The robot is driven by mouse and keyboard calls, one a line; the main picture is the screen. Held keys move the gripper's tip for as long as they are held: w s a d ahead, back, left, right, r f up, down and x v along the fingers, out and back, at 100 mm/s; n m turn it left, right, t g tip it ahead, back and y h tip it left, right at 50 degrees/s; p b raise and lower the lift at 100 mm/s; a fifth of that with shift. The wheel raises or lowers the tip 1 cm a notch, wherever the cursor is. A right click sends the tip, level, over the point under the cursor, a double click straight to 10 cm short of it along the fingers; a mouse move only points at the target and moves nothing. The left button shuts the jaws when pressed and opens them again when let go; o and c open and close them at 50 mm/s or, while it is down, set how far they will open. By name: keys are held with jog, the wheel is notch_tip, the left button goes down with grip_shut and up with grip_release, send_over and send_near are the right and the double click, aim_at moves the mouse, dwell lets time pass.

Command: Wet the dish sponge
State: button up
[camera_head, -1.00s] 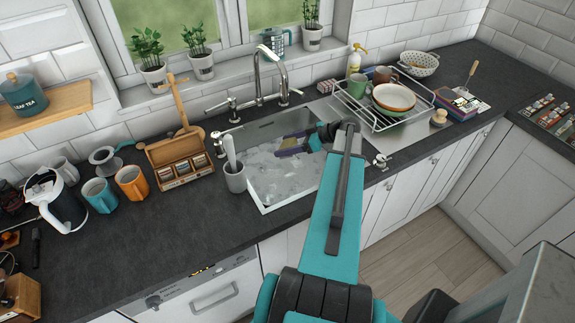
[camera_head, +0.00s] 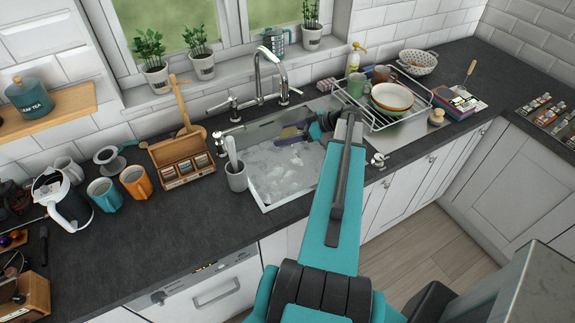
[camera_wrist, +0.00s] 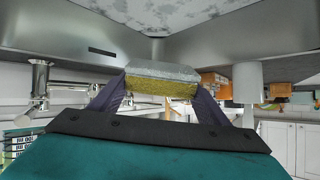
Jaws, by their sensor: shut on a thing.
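The dish sponge (camera_wrist: 160,82), grey on one face and yellow on the other, is held between the two dark purple fingers of my gripper (camera_wrist: 158,92). In the head view my gripper (camera_head: 291,134) is over the right back part of the sink, above the pale suds. The sponge is mostly hidden there by the fingers. The sink (camera_head: 262,203) holds foamy water (camera_head: 280,172). The chrome tap (camera_head: 281,75) stands behind the sink, its spout over the basin. I cannot tell whether the sponge is wet.
A brush holder (camera_head: 237,180) stands at the sink's left front edge. The dish rack (camera_head: 352,103) with plates and mugs is close on the right. A wooden tea box (camera_head: 184,169) and mugs (camera_head: 137,183) stand left.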

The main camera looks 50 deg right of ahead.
aim_at(287, 133)
jog(key=shift+r, duration=1)
jog(key=shift+r, duration=0.1)
dwell(1.7)
jog(key=shift+r, duration=1.9)
